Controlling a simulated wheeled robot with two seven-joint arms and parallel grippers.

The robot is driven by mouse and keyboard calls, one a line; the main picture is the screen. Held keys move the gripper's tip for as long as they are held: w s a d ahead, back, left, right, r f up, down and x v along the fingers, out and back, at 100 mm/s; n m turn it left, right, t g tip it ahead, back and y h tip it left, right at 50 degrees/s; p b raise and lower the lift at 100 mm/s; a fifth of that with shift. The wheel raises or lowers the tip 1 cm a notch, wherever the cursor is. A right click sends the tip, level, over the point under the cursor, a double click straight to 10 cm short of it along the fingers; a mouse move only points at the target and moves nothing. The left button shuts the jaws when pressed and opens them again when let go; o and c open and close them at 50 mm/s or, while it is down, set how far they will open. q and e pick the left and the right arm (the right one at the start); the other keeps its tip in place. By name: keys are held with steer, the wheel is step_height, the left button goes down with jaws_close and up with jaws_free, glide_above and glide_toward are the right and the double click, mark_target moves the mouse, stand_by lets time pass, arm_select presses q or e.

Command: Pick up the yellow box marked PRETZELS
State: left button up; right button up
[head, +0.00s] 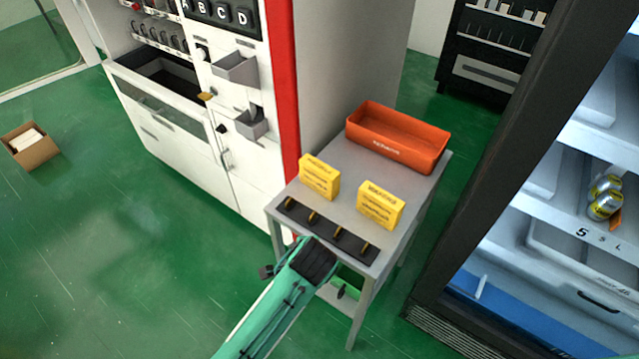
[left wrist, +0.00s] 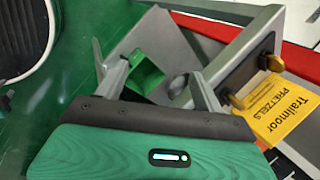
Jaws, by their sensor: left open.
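A yellow box marked Trailmoor PRETZELS (left wrist: 285,110) shows at the right edge of the left wrist view, partly cut off, beside a black strip with hooks. In the head view two yellow boxes stand upright on the grey table, a left one (head: 319,178) and a right one (head: 380,206). Their print is too small there to tell which says PRETZELS. My left gripper (head: 312,260) is at the table's front edge, short of both boxes. Its fingers are apart and empty in the left wrist view (left wrist: 152,72). My right gripper is not in view.
A black hook strip (head: 326,230) lies along the front of the grey table (head: 345,178). An orange bin (head: 398,138) stands at its back. A vending machine (head: 350,60) is on the left, a glass-fronted fridge (head: 500,170) on the right. An open carton (head: 30,147) sits on the floor.

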arm_select(q)
steer(key=w+d+r+m+t, duration=0.1)
steer(key=d+r+m, duration=0.1)
steer(key=r, duration=0.1)
steer(key=w+d+r+m+t+y, duration=0.1)
steer(key=w+d+r+m, duration=0.1)
steer(key=r, duration=0.1)
steer(key=w+d+r+m+y, duration=0.1)
steer(key=d+r+m, duration=0.1)
steer(key=r, duration=0.1)
steer(key=shift+w+d+m+t+b, duration=0.2)
steer(key=shift+w+m+t+b, duration=0.05)
steer(key=shift+m+t+b, duration=0.15)
steer(key=w+d+r+m+t+y, duration=0.3)
steer(key=w+d+r+m+t, duration=0.15)
steer(key=r+m, duration=0.2)
glide_toward(321, 167)
steer(key=w, duration=0.3)
steer(key=w+a+f+p, duration=0.2)
steer(key=w+a, duration=0.1)
steer(key=shift+f, duration=0.25)
steer(key=shift+w+a+f, duration=0.2)
steer(key=shift+w+f, duration=0.05)
steer(key=shift+w, duration=0.15)
jaws_close()
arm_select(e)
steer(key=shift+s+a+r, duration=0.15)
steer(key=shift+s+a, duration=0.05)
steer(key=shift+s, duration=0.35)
